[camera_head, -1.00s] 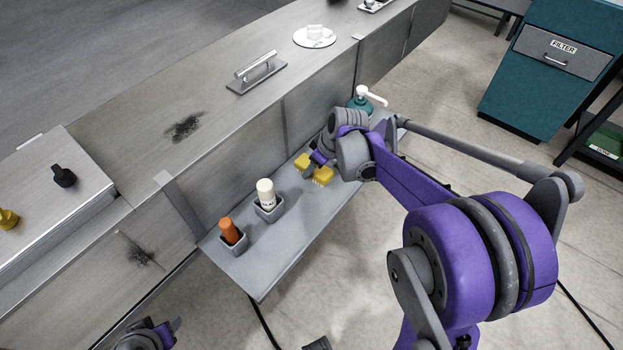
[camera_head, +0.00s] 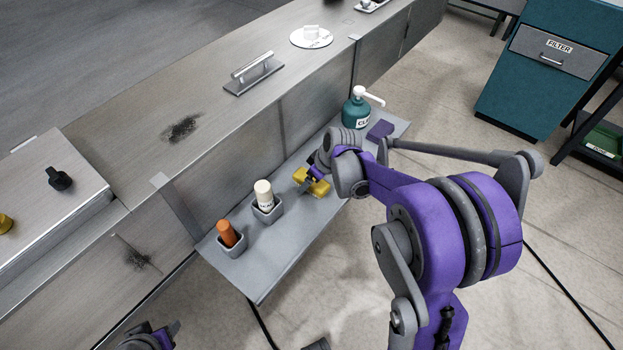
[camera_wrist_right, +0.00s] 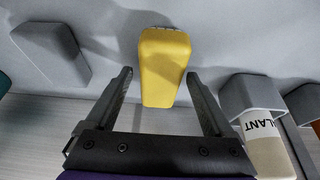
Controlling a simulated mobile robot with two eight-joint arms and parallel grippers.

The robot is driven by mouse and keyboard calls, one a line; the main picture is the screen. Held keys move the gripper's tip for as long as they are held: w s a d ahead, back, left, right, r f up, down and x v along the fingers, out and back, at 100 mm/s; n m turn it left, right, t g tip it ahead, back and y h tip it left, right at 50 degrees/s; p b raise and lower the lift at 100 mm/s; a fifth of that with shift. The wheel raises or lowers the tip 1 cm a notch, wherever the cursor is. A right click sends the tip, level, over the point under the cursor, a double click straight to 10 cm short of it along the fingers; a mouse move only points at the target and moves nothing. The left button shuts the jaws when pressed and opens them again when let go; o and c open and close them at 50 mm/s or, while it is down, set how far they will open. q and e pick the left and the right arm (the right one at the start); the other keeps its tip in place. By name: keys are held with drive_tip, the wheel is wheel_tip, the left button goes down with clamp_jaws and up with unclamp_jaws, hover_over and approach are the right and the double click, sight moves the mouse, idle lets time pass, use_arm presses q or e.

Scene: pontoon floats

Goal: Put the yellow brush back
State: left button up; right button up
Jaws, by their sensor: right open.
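The yellow brush (camera_head: 318,187) is at the grey shelf along the front of the metal counter, between the white bottle and the teal pump bottle. In the right wrist view the brush (camera_wrist_right: 164,65) stands between and slightly beyond my open fingers, with gaps on both sides. Its bristle edge shows faintly at the far end. My right gripper (camera_wrist_right: 159,76) is at the brush; in the head view my own wrist partly covers it. My left gripper (camera_head: 165,332) is only partly in view at the bottom left, away from the shelf.
The shelf (camera_head: 262,275) also holds an orange bottle (camera_head: 227,233) and a white bottle (camera_head: 264,194) in grey cups, and a teal pump bottle (camera_head: 357,112). A teal cabinet (camera_head: 540,95) stands back right.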

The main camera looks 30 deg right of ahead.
drive_tip(key=shift+r, duration=0.1)
drive_tip(key=p+v, duration=0.1)
drive_tip(key=v, duration=1)
drive_tip(key=s+a+f+m+h, duration=0.1)
drive_tip(key=s+a+m, duration=0.1)
drive_tip(key=s+a, duration=0.4)
drive_tip(key=s+a+f+m+t, duration=0.1)
drive_tip(key=s+a+m, duration=0.1)
drive_tip(key=s+a, duration=0.4)
drive_tip(key=s, duration=0.5)
drive_tip(key=shift+s+f+m+h, duration=0.3)
drive_tip(key=shift+f+h, duration=0.1)
